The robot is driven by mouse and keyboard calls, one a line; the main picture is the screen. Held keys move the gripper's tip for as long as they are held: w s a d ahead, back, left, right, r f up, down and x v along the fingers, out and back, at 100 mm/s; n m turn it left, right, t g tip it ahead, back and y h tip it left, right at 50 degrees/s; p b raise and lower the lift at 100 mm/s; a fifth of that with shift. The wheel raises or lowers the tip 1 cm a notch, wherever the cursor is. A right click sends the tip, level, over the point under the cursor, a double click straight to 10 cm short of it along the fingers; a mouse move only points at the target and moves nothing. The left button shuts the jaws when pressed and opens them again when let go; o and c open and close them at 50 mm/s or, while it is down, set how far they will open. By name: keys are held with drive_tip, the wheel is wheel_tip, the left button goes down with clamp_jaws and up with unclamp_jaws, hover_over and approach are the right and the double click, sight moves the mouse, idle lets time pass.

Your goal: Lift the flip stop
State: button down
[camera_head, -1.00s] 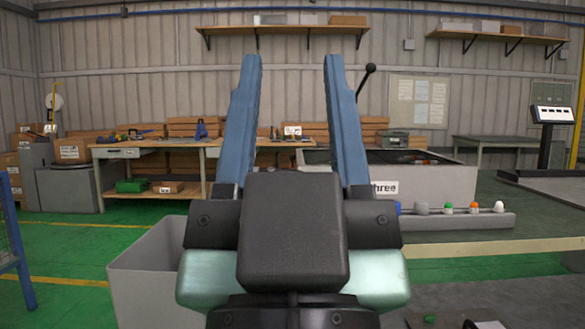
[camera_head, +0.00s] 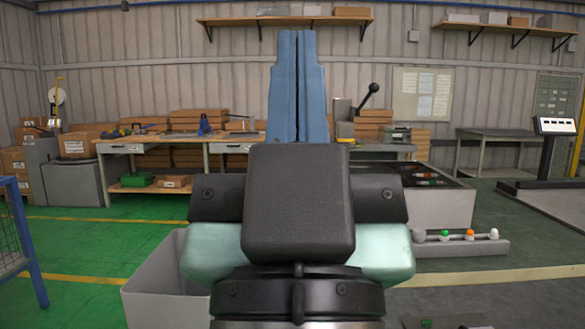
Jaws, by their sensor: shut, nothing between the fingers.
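My gripper (camera_head: 297,36) points upward in the middle of the head view. Its two long blue fingers are side by side and shut, with nothing between them. No part can be surely named as the flip stop. A black lever with a ball end (camera_head: 371,97) stands behind and to the right of the fingers, beside a grey upright part (camera_head: 343,110). The fingers appear apart from the lever. My gripper's dark body hides the space below and behind it.
A workbench (camera_head: 120,148) with tools stands at the back left. A grey bin (camera_head: 150,280) is at the lower left. A large dark-topped box (camera_head: 445,205) and a rail with coloured balls (camera_head: 455,248) are at the right. Green floor (camera_head: 85,240) is clear at left.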

wheel_tip(320, 180, up, 29)
drive_tip(key=p, duration=2.6)
drive_tip(key=shift+f, duration=0.15)
drive_tip(key=shift+a, duration=0.15)
